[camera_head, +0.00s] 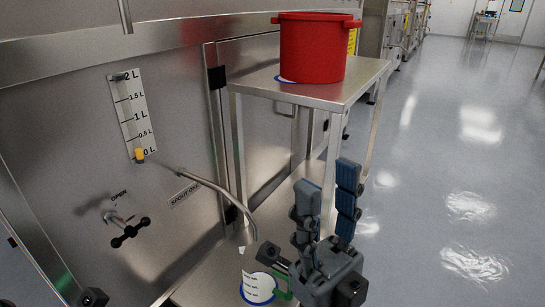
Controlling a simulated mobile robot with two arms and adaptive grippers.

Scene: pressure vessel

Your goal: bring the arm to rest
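My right gripper (328,190) is at the lower middle, beside the steel stand, with its blue-grey fingers pointing up. A gap shows between the two fingers, and nothing is seen between them. Its dark grey palm is at the bottom of the picture, next to a small green piece (283,292) that it partly hides. I cannot tell whether they touch. A dark block at the bottom left edge is too cut off to identify.
A red pot (312,50) stands on the steel stand (335,94). The vessel wall at left carries a level gauge (132,112) with its yellow marker near 0 L, a black-knobbed handle (128,230) and a curved spout (222,192). The floor (450,180) at right is clear.

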